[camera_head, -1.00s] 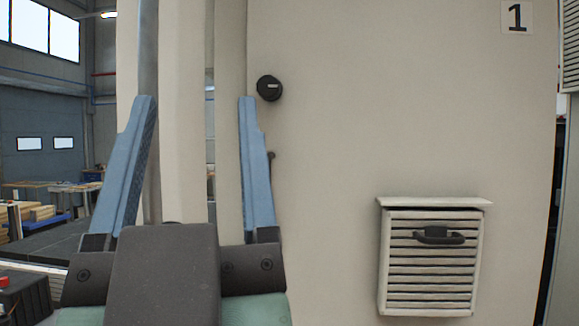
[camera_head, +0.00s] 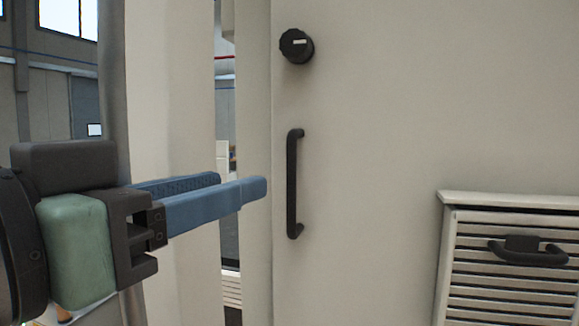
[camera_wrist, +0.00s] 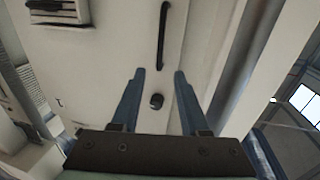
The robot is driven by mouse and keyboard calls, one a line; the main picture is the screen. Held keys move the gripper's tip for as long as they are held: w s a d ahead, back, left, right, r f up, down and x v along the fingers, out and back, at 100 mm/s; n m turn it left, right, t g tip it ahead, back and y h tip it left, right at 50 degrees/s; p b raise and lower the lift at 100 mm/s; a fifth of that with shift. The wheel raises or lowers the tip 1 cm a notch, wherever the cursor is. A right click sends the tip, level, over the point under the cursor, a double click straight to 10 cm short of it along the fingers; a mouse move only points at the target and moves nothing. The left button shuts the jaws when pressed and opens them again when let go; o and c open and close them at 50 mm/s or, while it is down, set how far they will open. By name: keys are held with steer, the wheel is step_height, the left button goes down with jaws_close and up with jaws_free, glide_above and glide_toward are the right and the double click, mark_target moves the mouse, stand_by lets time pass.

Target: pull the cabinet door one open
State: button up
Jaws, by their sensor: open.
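The pale cabinet door one (camera_head: 400,120) fills the right of the head view. Its black vertical bar handle (camera_head: 293,183) is near the door's left edge, below a round black knob (camera_head: 296,46). My gripper (camera_head: 242,184) is open and empty. Its blue fingers point right, with their tips just left of the handle in the picture and no visible contact. In the wrist view, which looks turned over, the handle (camera_wrist: 163,35) shows beyond and between the fingertips (camera_wrist: 159,72), with the knob (camera_wrist: 156,101) between the fingers. I cannot tell whether the door is ajar.
A louvred vent box (camera_head: 510,290) with its own black handle (camera_head: 527,251) juts from the door at lower right. A pale upright post (camera_head: 170,80) stands behind my gripper. A narrow gap between post and cabinet shows the hall behind.

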mark_target(288, 167)
steer(key=p+x, duration=0.4)
steer(key=x, duration=0.7)
steer(key=shift+r, duration=0.1)
steer(key=shift+w+d+p, duration=0.35)
steer(key=shift+w, duration=0.25)
jaws_close()
stand_by(0.5)
